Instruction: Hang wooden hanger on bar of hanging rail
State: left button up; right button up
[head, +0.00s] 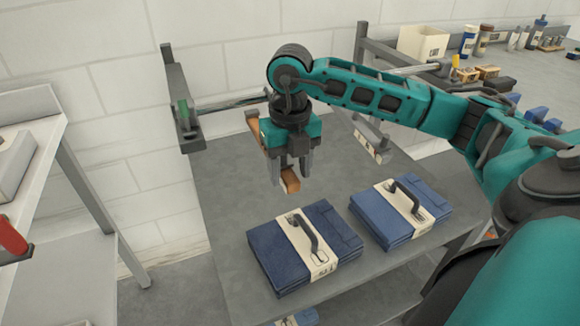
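The wooden hanger (291,181) shows in the head view as two brown ends, one just below my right gripper and one up and left of it. My gripper hides its middle and hook. My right gripper (290,174) points down with its fingers on either side of the hanger. I cannot tell whether they press on it. The hanging rail has a metal bar (235,103) that runs behind my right wrist. The hanger is close below the bar, across it; whether the hook is on the bar is hidden. My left gripper is not in view.
Two stacks of folded blue cloth with black handles, one left (262,254) and one right (427,202), lie on the grey table (222,190). The rail's left post (178,95) stands by the wall. A white shelf unit (75,190) is at left. Bottles and boxes stand back right.

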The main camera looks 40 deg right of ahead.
jog(key=shift+o, duration=0.4)
jog(key=shift+r, duration=0.1)
pick_arm(q)
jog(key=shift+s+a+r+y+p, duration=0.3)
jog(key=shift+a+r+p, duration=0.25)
jog(key=shift+p, duration=0.6)
pick_arm(e)
notch_tip(320, 180, up, 13)
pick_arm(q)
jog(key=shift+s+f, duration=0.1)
pick_arm(e)
jog(key=shift+s, duration=0.1)
